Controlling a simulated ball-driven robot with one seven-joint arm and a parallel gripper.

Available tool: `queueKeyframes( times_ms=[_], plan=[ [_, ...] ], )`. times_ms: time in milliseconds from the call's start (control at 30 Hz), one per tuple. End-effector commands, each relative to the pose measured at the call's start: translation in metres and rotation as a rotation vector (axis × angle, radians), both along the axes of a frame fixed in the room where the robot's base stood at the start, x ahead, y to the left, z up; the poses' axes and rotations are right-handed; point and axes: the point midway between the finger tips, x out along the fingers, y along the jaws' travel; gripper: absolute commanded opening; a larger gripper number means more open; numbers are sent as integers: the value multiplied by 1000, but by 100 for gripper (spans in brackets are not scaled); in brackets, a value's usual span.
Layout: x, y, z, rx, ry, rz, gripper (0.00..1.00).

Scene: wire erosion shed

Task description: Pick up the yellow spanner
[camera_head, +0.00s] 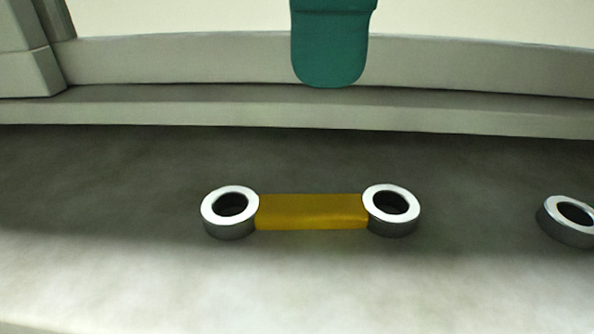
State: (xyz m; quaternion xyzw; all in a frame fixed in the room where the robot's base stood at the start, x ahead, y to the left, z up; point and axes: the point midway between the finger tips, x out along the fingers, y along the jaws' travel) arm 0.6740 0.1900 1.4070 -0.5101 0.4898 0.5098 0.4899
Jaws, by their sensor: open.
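The yellow spanner (312,212) lies flat on a grey surface in the head view, a little below the middle of the picture. It has a flat yellow bar with a silver ring at each end, one at left (229,229) and one at right (391,228). It lies across the picture, nearly level, and nothing covers it. My gripper's fingers do not show in this view, so its place relative to the spanner cannot be seen.
Another silver ring (565,232) lies on the surface at the right edge, cut off by the frame. A pale raised ledge (180,104) runs along the back. A teal rounded piece (331,62) shows at top centre; I cannot tell what it is. The surface around the spanner is clear.

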Motion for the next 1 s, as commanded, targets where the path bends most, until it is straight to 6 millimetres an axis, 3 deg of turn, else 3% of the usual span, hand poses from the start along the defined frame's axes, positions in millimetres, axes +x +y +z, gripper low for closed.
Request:
queueKeyframes(
  times_ms=[300, 567, 800, 1000],
  plan=[
    [0, 0, -45, -1, 3, 2, 57],
    [-2, 0, -63, -1, 3, 2, 57],
    [-5, 1, -96, 0, 3, 2, 57],
    [-5, 2, -106, 1, 1, 1, 57]
  ],
)
